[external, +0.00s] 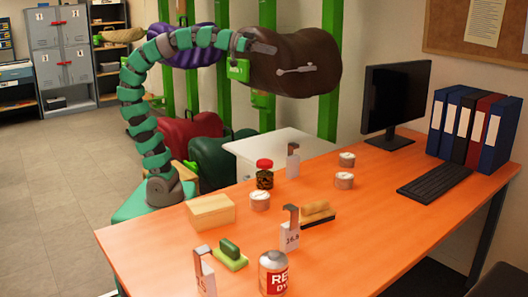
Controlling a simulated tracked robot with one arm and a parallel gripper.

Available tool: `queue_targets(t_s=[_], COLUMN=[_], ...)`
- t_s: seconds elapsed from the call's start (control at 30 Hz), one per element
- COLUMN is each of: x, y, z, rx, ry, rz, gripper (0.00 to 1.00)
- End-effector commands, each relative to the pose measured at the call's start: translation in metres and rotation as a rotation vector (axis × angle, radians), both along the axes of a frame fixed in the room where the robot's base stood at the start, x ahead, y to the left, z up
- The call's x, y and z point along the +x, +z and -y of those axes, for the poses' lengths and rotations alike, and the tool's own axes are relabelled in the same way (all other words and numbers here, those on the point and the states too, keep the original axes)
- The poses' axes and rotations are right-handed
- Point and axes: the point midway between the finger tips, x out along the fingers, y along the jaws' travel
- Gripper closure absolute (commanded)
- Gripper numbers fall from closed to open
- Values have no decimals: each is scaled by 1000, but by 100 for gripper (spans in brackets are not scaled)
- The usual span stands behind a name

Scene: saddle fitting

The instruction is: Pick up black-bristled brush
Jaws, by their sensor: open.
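The black-bristled brush (317,212) lies on the orange desk (380,212), bristles down. It has a tan wooden back with a dark strip of bristles below. My teal segmented arm arches up from the left of the desk. My gripper (264,47) is at its far end, high in front of the brown saddle (315,55), well above and away from the brush. Its jaws are open; they look small and grey, and I see nothing held between them.
A monitor (394,98) and keyboard (434,181) occupy the right. The desk's front right is clear.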

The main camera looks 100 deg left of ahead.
Motion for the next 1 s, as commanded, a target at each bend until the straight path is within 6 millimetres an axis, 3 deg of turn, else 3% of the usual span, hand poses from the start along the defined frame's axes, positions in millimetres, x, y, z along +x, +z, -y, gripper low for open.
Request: queue_targets(t_s=[0.03, 0.13, 0.17, 0.37, 0.47, 0.67, 0.77, 0.87, 1.0], x=[0, 0, 0, 1, 12, 81, 122, 157, 194], y=[0, 0, 0, 0, -3, -30, -57, -86, -139], z=[0, 0, 0, 0, -3, -15, -12, 0, 29], rx=[0, 0, 0, 1, 15, 117, 191, 256, 323], ry=[0, 0, 0, 1, 10, 38, 18, -37, -163], rz=[0, 0, 0, 0, -1, 6, 11, 22, 20], gripper=[33, 5, 0, 0, 0, 0, 0, 0, 0])
